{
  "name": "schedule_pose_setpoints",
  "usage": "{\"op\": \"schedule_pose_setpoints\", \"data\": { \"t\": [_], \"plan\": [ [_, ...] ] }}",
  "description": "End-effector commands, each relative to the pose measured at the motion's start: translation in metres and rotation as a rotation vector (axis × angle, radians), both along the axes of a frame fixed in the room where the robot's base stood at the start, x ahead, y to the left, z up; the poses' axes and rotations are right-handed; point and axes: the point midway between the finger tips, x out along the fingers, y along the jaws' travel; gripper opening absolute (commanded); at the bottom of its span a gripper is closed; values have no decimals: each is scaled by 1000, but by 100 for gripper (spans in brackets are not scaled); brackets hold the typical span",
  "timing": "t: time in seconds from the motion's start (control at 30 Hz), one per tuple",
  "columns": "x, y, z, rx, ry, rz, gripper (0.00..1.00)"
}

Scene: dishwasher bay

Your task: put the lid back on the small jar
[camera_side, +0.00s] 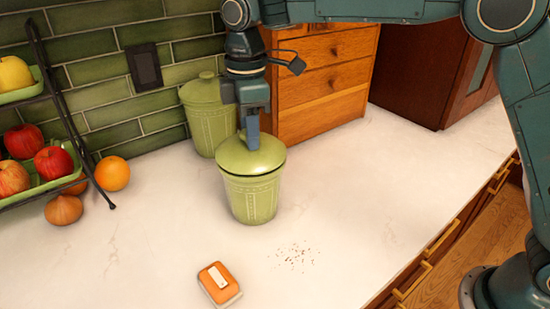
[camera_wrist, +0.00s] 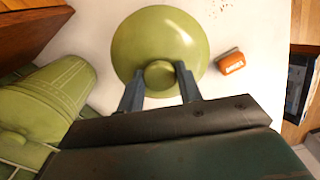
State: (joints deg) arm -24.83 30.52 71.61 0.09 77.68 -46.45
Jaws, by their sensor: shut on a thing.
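The small jar (camera_side: 251,199) is green and stands upright on the white counter in the side view. Its round green lid (camera_side: 262,158) is at the jar's mouth, with a thin dark line between lid and rim. I cannot tell whether the lid is fully seated. My gripper (camera_side: 250,140) points down above the jar, shut on the lid's knob. In the wrist view, the two fingers of my gripper (camera_wrist: 159,78) are on either side of the round knob of the lid (camera_wrist: 150,32). The lid hides the jar in that view.
A taller green lidded jar (camera_side: 207,118) stands behind, near the tiled wall. A wooden drawer unit (camera_side: 325,80) is behind right. A fruit rack (camera_side: 40,165) and an orange (camera_side: 113,174) are at left. An orange-and-white block (camera_side: 219,283) and dark crumbs (camera_side: 296,257) lie in front.

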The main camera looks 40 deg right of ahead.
Motion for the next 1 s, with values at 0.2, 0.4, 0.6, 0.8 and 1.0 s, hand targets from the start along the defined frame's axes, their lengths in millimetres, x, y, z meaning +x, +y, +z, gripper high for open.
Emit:
{"op": "schedule_pose_setpoints", "data": {
  "t": [0.2, 0.4, 0.6, 0.8, 1.0],
  "plan": [
    [0, 0, 0, 1, -1, 0, 0],
    [0, 0, 0, 1, -1, 0, 51],
    [0, 0, 0, 0, -1, 0, 60],
    [0, 0, 0, 0, 0, 0, 82],
    [0, 0, 0, 0, 0, 0, 82]
  ]
}}
